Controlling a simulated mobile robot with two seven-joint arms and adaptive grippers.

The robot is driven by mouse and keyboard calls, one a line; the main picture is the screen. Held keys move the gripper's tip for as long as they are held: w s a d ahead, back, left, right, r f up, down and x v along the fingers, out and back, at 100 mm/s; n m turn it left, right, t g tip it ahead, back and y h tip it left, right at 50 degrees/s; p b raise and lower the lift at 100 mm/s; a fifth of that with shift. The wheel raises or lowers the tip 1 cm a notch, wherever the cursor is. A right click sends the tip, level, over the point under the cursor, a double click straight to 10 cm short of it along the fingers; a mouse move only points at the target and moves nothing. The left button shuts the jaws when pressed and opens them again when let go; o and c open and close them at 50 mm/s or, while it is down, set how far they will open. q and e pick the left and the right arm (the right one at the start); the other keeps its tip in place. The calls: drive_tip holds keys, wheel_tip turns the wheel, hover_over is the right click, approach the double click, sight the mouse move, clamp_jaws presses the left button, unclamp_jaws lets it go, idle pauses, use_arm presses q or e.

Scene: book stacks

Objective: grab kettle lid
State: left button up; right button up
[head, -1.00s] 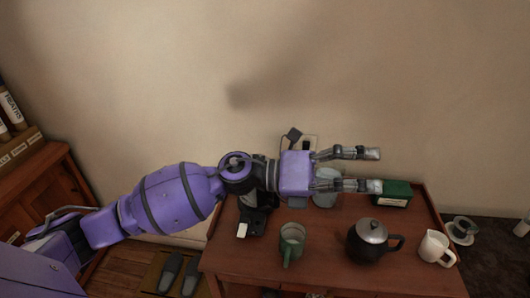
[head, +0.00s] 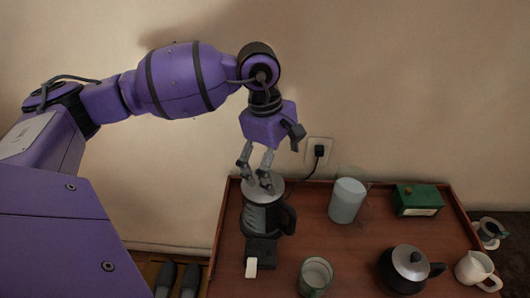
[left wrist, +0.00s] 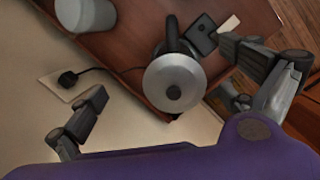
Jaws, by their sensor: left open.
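A dark kettle (head: 262,218) with a black handle on its right stands at the left of the wooden table. Its round silver lid (head: 275,187) is on top and partly hidden by my fingers in the head view. My left gripper (head: 255,178) points down over the lid, open and empty. In the left wrist view the lid (left wrist: 172,78) with its small dark knob lies between the spread fingers of the gripper (left wrist: 165,72). Contact with the lid cannot be told. My right gripper is not in view.
On the table (head: 335,245) stand a glass jar (head: 346,202), a green box (head: 417,199), a black teapot with a silver lid (head: 404,268), a white mug (head: 477,269) and a green mug (head: 315,277). A plugged socket (head: 319,151) is on the wall behind.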

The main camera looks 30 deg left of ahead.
sight(256, 194)
use_arm(q)
drive_tip(key=a, duration=0.1)
drive_tip(key=a+y, duration=0.1)
drive_tip(key=a, duration=0.1)
drive_tip(key=a+m+y, duration=0.1)
drive_tip(key=shift+w+a+f, duration=0.2)
drive_tip(key=shift+a+f, duration=0.15)
drive_tip(key=shift+s+m, duration=0.3)
drive_tip(key=shift+s, duration=0.05)
drive_tip(key=shift+s+d+f, duration=0.1)
drive_tip(key=shift+d+f, duration=0.1)
drive_tip(key=shift+f, duration=0.45)
drive_tip(key=shift+s+d+f, duration=0.1)
drive_tip(key=shift+d+f, duration=0.05)
drive_tip(key=shift+f, duration=0.45)
drive_tip(key=f, duration=0.3)
drive_tip(key=f+p, duration=0.1)
drive_tip(key=f, duration=0.1)
drive_tip(key=shift+w, duration=0.4)
drive_tip(key=shift+r, duration=0.1)
drive_tip(key=c, duration=1.3)
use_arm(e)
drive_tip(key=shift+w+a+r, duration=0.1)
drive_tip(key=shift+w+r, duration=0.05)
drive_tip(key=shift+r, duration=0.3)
